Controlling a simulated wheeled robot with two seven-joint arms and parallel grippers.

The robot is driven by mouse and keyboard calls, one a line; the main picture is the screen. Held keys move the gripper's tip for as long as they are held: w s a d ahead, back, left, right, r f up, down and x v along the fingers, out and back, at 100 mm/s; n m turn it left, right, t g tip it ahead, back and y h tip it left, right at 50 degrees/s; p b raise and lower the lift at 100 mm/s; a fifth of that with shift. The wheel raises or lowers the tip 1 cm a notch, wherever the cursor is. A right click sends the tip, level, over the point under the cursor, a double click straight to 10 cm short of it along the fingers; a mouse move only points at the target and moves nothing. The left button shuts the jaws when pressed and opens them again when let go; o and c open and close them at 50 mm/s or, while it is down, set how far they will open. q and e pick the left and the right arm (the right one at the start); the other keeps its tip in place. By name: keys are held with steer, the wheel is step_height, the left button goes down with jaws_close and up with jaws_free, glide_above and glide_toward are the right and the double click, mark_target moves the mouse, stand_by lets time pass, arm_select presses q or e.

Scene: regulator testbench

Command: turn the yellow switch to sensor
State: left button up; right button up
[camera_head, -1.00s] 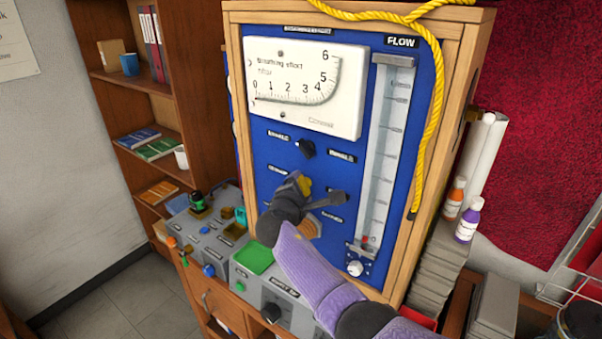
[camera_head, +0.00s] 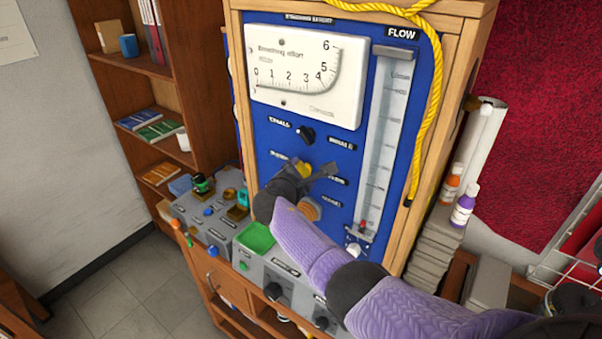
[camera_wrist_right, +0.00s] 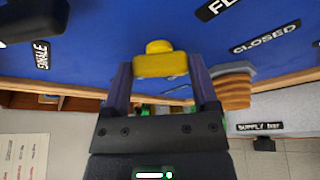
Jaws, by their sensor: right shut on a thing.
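The yellow switch (camera_head: 303,167) is on the blue panel (camera_head: 262,140), below a black knob (camera_head: 306,135). My right gripper (camera_head: 312,171) reaches it from the lower right and partly hides it. The right wrist view shows the yellow switch (camera_wrist_right: 160,64) between the two fingertips of the right gripper (camera_wrist_right: 161,76), which is shut on it. The labels around the switch are partly covered or too small to read in the head view. My left gripper is not in view.
An orange-and-grey knob (camera_wrist_right: 235,88) sits close beside the right gripper. A flow tube (camera_head: 384,140) stands right of the switch, with a yellow rope (camera_head: 432,120) hanging beside it. Grey control boxes (camera_head: 215,228) lie below the panel. A dial gauge (camera_head: 305,80) is above.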

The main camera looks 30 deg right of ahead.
steer(key=o, duration=1.1)
steer(key=shift+s+a+r, duration=0.1)
steer(key=shift+s+a, duration=0.05)
steer(key=shift+a, duration=0.1)
steer(key=p+v, duration=0.1)
steer(key=v, duration=0.8)
steer(key=shift+a+p, duration=0.15)
steer(key=shift+p, duration=0.25)
